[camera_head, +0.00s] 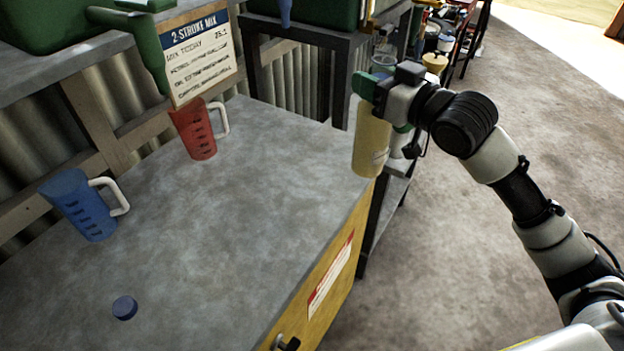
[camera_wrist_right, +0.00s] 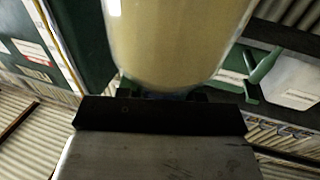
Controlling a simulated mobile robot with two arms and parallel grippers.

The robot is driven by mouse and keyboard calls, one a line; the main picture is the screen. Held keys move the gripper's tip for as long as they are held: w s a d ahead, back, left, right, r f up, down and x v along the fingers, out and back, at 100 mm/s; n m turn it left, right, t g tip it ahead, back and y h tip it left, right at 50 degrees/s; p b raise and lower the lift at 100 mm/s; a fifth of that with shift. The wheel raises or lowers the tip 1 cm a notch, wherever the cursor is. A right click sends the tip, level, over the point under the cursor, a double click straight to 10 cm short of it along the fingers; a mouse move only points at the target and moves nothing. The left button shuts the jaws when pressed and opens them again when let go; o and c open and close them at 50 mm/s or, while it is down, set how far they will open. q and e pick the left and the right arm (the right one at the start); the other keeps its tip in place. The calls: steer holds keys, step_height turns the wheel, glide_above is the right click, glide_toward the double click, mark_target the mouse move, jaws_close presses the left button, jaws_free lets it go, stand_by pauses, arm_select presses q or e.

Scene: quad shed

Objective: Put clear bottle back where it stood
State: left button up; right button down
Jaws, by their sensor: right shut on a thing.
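The clear bottle (camera_head: 371,145), filled with pale yellow liquid, is upright at the far right corner of the grey workbench (camera_head: 215,235). I cannot tell whether its base touches the bench top or is just above it. My right gripper (camera_head: 376,92) is shut on the bottle near its upper end, coming from the right. In the right wrist view the bottle (camera_wrist_right: 180,40) fills the upper middle, close in front of the gripper. My left gripper is in neither view.
A red jug (camera_head: 197,135) and a blue jug (camera_head: 82,207) stand along the bench's wall side. A small blue cap (camera_head: 124,307) lies near the front. A "2 Stroke Mix" sign (camera_head: 200,58) stands behind. The bench's middle is clear.

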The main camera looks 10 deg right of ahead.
steer(key=w+a+f+p, duration=0.2)
steer(key=w+a+f, duration=0.1)
steer(key=a+f, duration=0.7)
steer(key=shift+w+a+f+p, duration=0.3)
steer(key=shift+w+f+p, duration=0.05)
steer(key=shift+w+p, duration=0.05)
steer(key=shift+f, duration=0.1)
steer(key=c, duration=0.7)
jaws_free()
